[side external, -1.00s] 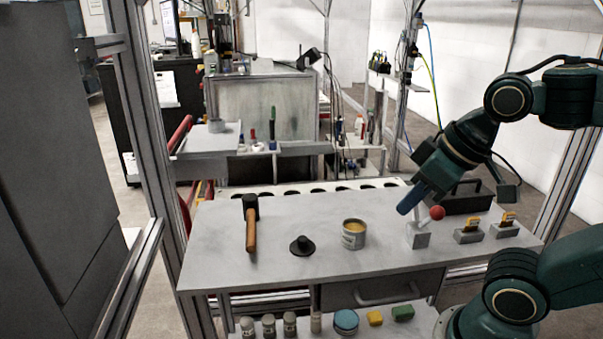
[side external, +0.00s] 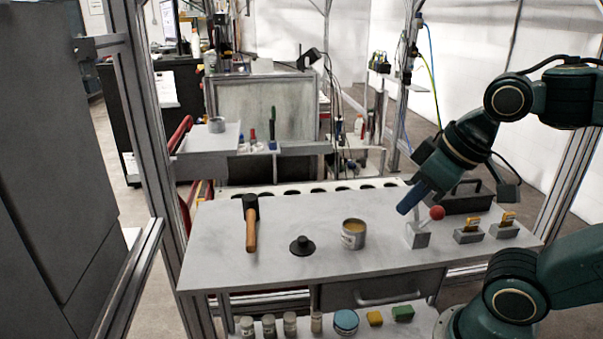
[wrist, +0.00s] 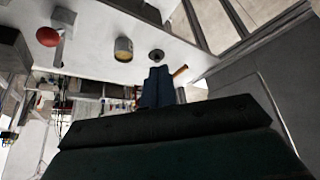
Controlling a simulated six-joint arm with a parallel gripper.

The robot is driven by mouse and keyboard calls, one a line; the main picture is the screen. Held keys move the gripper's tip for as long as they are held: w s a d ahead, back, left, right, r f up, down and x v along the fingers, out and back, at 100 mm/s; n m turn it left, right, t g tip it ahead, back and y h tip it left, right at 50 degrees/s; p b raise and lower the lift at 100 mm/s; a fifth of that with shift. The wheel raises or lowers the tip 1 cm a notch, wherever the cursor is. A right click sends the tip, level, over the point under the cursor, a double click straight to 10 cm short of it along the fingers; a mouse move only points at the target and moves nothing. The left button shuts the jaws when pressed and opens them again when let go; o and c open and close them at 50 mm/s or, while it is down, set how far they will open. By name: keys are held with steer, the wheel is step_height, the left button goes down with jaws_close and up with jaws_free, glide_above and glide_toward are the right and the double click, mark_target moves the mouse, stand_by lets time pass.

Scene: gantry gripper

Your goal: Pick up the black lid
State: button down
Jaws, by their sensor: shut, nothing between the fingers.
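The black lid (side external: 302,246), a flat round disc with a raised knob, lies on the grey tabletop (side external: 225,272), between the hammer and the open can. It also shows in the wrist view (wrist: 156,55), just beyond my fingertips. My gripper (side external: 405,209) has blue fingers, shut and empty. In the side view it hangs above the right part of the table, close to the red-knobbed lever and well to the right of the lid. In the wrist view the fingers (wrist: 157,72) show pressed together.
A can (side external: 353,235) stands right of the lid, and a wooden-handled hammer (side external: 251,228) lies left of it. A drawer (side external: 375,290) is below the tabletop.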

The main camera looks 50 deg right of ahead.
steer(key=c, duration=1.1)
jaws_free()
steer(key=shift+w, duration=0.1)
steer(key=w+d+f+n+g, duration=0.1)
steer(key=w+f+n+g, duration=0.1)
steer(key=w+n, duration=0.3)
steer(key=w+d+f+n+g, duration=0.1)
steer(key=w+n, duration=0.4)
steer(key=w, duration=0.6)
steer(key=w+d+f+n+g, duration=0.1)
steer(key=w+f+n+g, duration=0.1)
steer(key=w+n, duration=0.3)
steer(key=shift+w+d+f+n+g, duration=0.1)
steer(key=shift+w+f+n+g, duration=0.2)
steer(key=shift+w, duration=0.45)
steer(key=shift+w+d+f+n, duration=0.1)
steer(key=shift+w+f, duration=0.25)
steer(key=shift+w, duration=0.35)
glide_above(301, 239)
steer(key=shift+d+f, duration=0.1)
steer(key=shift+f, duration=4.2)
